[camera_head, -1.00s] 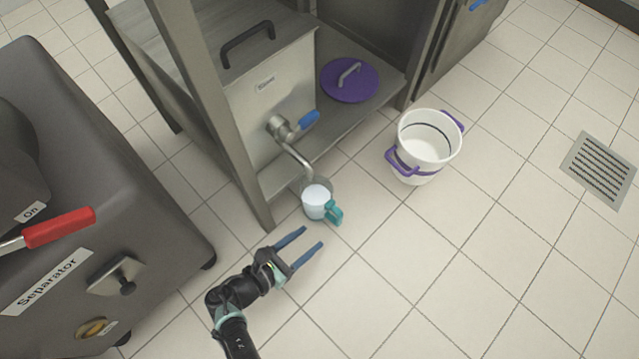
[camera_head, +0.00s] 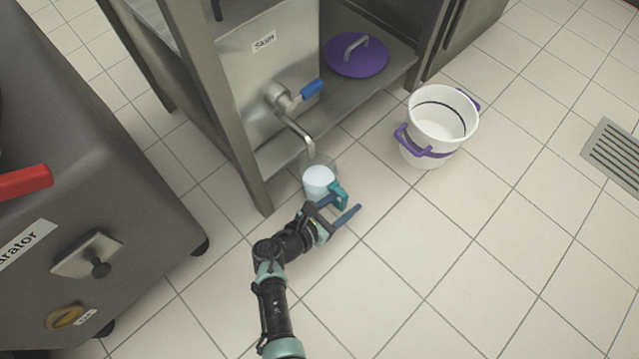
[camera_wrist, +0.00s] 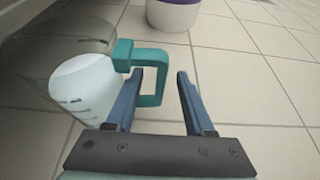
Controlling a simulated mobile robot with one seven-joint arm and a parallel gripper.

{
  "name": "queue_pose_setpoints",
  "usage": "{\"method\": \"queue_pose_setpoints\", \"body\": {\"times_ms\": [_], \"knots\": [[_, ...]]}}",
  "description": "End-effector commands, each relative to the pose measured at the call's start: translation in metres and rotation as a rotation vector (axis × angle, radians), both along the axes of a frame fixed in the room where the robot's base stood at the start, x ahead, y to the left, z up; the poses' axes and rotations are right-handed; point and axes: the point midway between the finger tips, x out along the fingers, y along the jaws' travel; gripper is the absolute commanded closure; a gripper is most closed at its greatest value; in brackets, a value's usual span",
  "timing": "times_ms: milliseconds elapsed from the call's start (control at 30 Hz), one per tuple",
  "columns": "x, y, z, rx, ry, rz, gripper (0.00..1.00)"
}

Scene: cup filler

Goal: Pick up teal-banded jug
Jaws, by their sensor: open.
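The jug (camera_head: 318,178) is clear, holds white liquid, and has a teal handle on its right side. It stands under the spout of the steel tank. In the wrist view, the jug (camera_wrist: 85,85) is at the left, with its teal handle (camera_wrist: 152,75) facing my gripper. My gripper (camera_head: 345,202) is open, with blue fingers beside the handle. In the wrist view, the left finger of my gripper (camera_wrist: 160,88) overlaps the handle loop, and the right finger is clear of it. I cannot tell whether the finger touches the handle.
A steel tank (camera_head: 262,75) has a spout (camera_head: 300,135) and blue tap handle (camera_head: 312,88) above the jug. A purple lid (camera_head: 355,62) lies on the shelf. A white bucket (camera_head: 440,125) stands right on the floor. The grey separator (camera_head: 130,200) is left. Floor in front is clear.

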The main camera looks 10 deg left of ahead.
Motion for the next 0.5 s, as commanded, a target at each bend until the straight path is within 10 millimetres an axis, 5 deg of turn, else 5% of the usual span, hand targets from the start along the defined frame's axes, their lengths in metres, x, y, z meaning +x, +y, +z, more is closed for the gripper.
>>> {"method": "queue_pose_setpoints", "body": {"times_ms": [233,500], "knots": [[0.0016,-0.0011,0.0003,0.000,0.000,0.000,0.47],[0.0013,-0.0011,0.0001,0.000,0.000,0.000,0.94]]}}
